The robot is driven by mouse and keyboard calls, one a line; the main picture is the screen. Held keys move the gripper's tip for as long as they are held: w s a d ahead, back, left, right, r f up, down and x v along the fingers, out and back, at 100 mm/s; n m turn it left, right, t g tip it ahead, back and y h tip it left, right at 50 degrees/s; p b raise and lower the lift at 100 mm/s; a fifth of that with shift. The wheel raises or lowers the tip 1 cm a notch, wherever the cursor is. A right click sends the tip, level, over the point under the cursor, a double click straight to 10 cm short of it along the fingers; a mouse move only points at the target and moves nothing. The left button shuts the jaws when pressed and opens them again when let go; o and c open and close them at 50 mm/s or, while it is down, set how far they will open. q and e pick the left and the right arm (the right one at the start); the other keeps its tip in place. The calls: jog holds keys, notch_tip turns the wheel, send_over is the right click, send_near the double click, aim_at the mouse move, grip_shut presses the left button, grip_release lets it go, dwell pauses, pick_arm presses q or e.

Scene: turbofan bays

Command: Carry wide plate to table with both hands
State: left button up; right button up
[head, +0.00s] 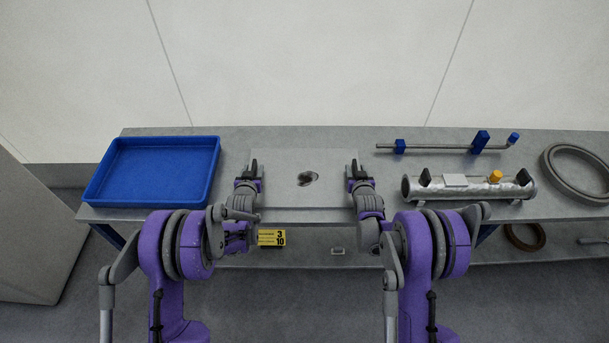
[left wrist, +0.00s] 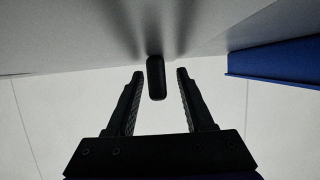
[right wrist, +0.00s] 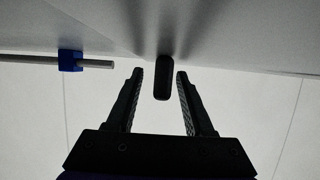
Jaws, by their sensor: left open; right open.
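The wide plate (head: 285,200) is a flat grey slab lying on the grey table (head: 235,143), with a dark irregular hole or mark near its middle. My left gripper (head: 249,173) is at the plate's left edge and my right gripper (head: 357,173) is at its right edge. In the left wrist view, a black rounded handle (left wrist: 156,78) stands between the open fingers, with gaps on both sides. In the right wrist view, another black handle (right wrist: 163,78) sits between the open fingers the same way. In the head view the grippers partly hide the handles.
A blue tray (head: 97,192) stands left of the plate. To the right are a thin rod with blue blocks (head: 435,147), a metal tube (head: 470,189) and a grey ring (head: 553,175).

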pick_arm(q)
grip_shut()
pick_arm(e)
grip_shut()
dwell(1.1)
